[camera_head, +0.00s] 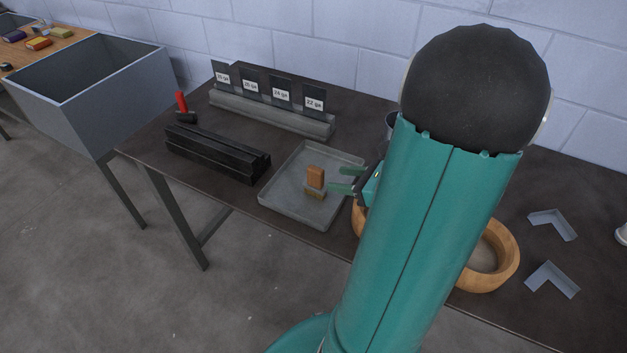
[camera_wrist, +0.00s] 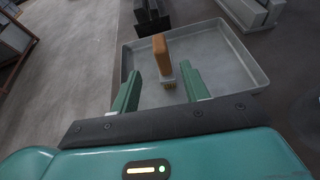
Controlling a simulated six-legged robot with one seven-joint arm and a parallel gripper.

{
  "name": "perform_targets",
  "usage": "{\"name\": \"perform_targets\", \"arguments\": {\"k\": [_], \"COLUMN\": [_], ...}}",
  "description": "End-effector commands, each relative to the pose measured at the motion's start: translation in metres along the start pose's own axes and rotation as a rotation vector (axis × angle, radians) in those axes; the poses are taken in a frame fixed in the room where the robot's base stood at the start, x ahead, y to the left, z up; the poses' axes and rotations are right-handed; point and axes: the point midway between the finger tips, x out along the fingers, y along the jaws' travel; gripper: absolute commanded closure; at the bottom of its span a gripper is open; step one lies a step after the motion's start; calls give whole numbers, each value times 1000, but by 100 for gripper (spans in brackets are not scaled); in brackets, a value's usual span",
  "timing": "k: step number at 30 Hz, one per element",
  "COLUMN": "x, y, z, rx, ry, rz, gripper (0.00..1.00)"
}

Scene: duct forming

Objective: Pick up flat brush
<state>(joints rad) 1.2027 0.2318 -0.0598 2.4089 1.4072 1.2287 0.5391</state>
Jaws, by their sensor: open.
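The flat brush has an orange-brown handle (camera_head: 315,176) and pale bristles (camera_head: 315,193). It is in the shallow grey tray (camera_head: 285,204) on the dark table. It also shows in the wrist view, with its handle (camera_wrist: 160,47) pointing away and its bristles (camera_wrist: 169,83) nearest me. My gripper (camera_head: 340,180) is open beside the brush in the head view. In the wrist view its two green fingers (camera_wrist: 158,84) stand apart, with the bristle end of the brush between and just beyond them. I cannot tell whether either finger touches the brush.
Black bars (camera_head: 217,152) lie left of the tray, and a red-handled tool (camera_head: 182,103) lies behind them. A rack of gauge-labelled plates (camera_head: 270,112) stands at the back. A wooden ring (camera_head: 503,262) and angled metal pieces (camera_head: 553,280) are on the right. A large grey bin (camera_head: 140,100) stands left.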

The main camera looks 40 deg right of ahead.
Motion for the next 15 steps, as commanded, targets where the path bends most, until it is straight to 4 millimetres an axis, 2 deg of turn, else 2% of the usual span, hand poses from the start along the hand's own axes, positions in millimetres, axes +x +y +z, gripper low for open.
{"name": "perform_targets", "arguments": {"k": [3, 6, 15], "x": [26, 43, 73], "y": [1, 0, -3], "z": [0, 0, 1], "rx": [-1, -3, -4], "ry": [1, 2, 2], "rz": [6, 6, 8], "gripper": [55, 55, 55]}}
